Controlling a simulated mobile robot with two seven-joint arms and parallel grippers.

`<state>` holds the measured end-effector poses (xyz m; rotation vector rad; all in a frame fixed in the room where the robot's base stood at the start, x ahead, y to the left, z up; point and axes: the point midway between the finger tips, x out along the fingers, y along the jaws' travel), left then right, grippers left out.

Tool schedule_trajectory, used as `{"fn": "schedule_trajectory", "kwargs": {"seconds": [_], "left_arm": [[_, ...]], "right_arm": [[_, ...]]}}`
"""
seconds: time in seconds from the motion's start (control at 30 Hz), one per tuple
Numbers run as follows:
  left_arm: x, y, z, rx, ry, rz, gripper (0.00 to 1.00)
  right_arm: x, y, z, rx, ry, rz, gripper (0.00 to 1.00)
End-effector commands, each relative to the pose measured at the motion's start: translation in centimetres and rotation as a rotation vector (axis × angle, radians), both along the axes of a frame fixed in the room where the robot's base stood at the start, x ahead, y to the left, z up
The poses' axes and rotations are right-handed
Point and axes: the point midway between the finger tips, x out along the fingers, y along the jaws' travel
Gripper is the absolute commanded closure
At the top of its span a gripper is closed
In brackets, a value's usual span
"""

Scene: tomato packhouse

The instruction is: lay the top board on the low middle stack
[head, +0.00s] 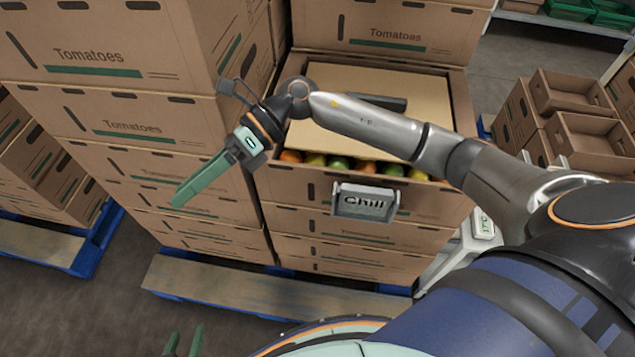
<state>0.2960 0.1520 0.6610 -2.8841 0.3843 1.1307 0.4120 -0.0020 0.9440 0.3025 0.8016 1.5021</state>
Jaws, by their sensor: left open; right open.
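The low middle stack (350,235) is made of brown cartons with a grey "Chill" sign (364,202) on its front. A plain tan board (350,80) lies at the top of this stack, within the raised carton rim. A row of red, yellow and green tomatoes (340,163) shows along its front edge. My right arm crosses above the board and hides part of it. My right gripper (186,192) is open and empty, left of the sign, in front of the left stack. My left gripper (184,341) is open and empty at the bottom edge, mostly out of view.
A taller stack of Tomatoes cartons (110,60) stands at the left, close beside the middle stack. More cartons (390,35) stand behind it. A pallet (280,297) sticks out in front, above open floor (70,315). Small open crates (575,95) are at the right.

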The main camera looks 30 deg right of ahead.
Motion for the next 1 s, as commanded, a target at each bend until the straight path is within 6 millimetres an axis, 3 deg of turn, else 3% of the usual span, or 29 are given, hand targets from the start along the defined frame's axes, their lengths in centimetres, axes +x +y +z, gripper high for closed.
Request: {"fn": "schedule_trajectory", "kwargs": {"seconds": [0.07,0.17,0.27,0.37,0.47,0.57,0.67,0.77,0.9,1.0], "left_arm": [[0.0,0.0,0.0,0.0,0.0,0.0,0.48],[0.0,0.0,0.0,-0.001,0.0,-0.001,0.48],[0.0,0.0,0.0,-0.001,0.0,-0.001,0.48],[0.0,0.0,0.0,-0.001,0.0,-0.001,0.48],[0.0,-0.1,0.0,-0.001,0.0,-0.001,0.48],[0.0,-0.1,0.0,-0.001,0.0,-0.001,0.48],[0.0,-0.1,0.0,-0.001,0.0,0.0,0.48],[0.0,-0.1,0.0,-0.001,0.0,0.0,0.48],[0.0,-0.1,0.0,-0.001,0.0,0.0,0.48],[0.0,-0.1,0.0,-0.001,0.0,0.0,0.48]], "right_arm": [[-2.1,2.3,2.4,0.184,0.118,-0.044,0.43],[-2.9,3.4,5.4,0.397,0.294,-0.131,0.43],[-2.1,2.9,7.0,0.584,0.502,-0.254,0.43],[-0.1,1.2,6.5,0.744,0.735,-0.41,0.43],[2.1,-1.3,3.8,0.88,0.984,-0.587,0.43],[3.5,-4.1,-0.6,0.997,1.24,-0.781,0.43],[3.5,-7.1,-6.1,1.096,1.497,-0.983,0.43],[1.7,-10.0,-12.6,1.175,1.754,-1.199,0.43],[-3.4,-12.9,-20.9,1.246,2.08,-1.486,0.43],[-7.2,-14.1,-24.9,1.269,2.249,-1.646,0.43]]}}
